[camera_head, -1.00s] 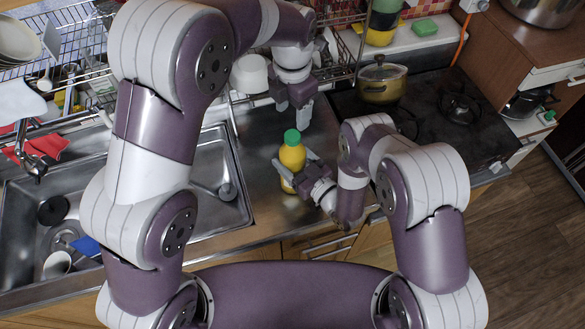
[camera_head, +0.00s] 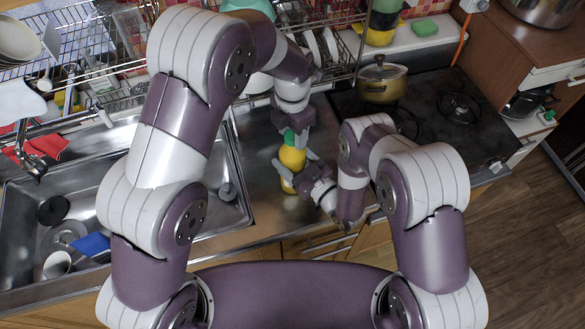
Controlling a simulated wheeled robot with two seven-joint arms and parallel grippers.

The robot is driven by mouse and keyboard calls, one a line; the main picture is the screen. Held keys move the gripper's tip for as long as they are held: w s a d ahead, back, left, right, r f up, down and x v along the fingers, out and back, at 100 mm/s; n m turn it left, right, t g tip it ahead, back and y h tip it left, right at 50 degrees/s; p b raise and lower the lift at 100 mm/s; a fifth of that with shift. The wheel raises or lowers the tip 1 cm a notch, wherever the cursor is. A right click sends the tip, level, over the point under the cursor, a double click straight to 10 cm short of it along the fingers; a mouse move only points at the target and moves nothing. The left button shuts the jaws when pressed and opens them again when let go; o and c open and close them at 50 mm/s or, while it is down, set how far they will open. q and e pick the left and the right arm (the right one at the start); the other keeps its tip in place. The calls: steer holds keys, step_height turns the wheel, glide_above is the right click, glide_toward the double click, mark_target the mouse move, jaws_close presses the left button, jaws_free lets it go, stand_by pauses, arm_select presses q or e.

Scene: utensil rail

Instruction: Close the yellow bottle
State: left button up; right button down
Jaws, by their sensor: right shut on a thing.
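The yellow bottle (camera_head: 292,159) stands upright on the steel counter (camera_head: 258,150) between the sink and the stove. Its green cap (camera_head: 289,136) is on top; whether it is fully seated cannot be seen. My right gripper (camera_head: 291,172) comes in from the right and is shut on the bottle's body. My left gripper (camera_head: 292,134) points down from above at the bottle's top. Its fingers are apart, at either side of the green cap, and partly hide it. Whether they touch the cap cannot be told.
The sink (camera_head: 230,215) is to the left, with a blue item (camera_head: 92,244) and dishes in it. A dish rack (camera_head: 335,45) stands behind. The stove (camera_head: 440,110) with a lidded pot (camera_head: 381,80) is to the right.

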arm_select(q)
steer(key=c, duration=0.7)
steer(key=m, duration=0.9)
steer(key=shift+m, duration=0.4)
steer(key=m, duration=2)
steer(key=shift+m, duration=0.3)
steer(key=m, duration=1.2)
steer(key=shift+f, duration=0.1)
steer(key=m, duration=0.3)
steer(key=shift+m, duration=0.3)
steer(key=m, duration=0.4)
steer(key=o, duration=1.2)
